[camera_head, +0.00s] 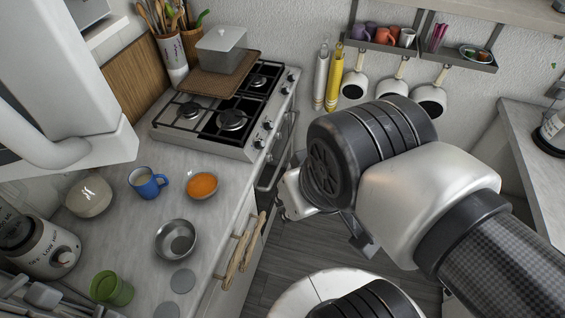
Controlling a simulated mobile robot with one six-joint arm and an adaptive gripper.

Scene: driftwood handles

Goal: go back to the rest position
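My arm comes in from the right edge and reaches to the middle of the view. My gripper (284,212) is at its far end, mostly hidden behind the dark wrist joint. Only a pale edge and small dark parts of it show, so I cannot tell whether it is open or shut. It is over the floor side of the counter, to the right of the driftwood handles (240,252) on the cabinet front. I see nothing held in it.
The counter (140,240) on the left bears a blue mug (148,184), an orange-filled bowl (202,186), a metal bowl (176,240) and a green cup (112,288). A stove (262,105) stands behind. Pans (391,85) hang on the wall. Some floor (312,240) is clear.

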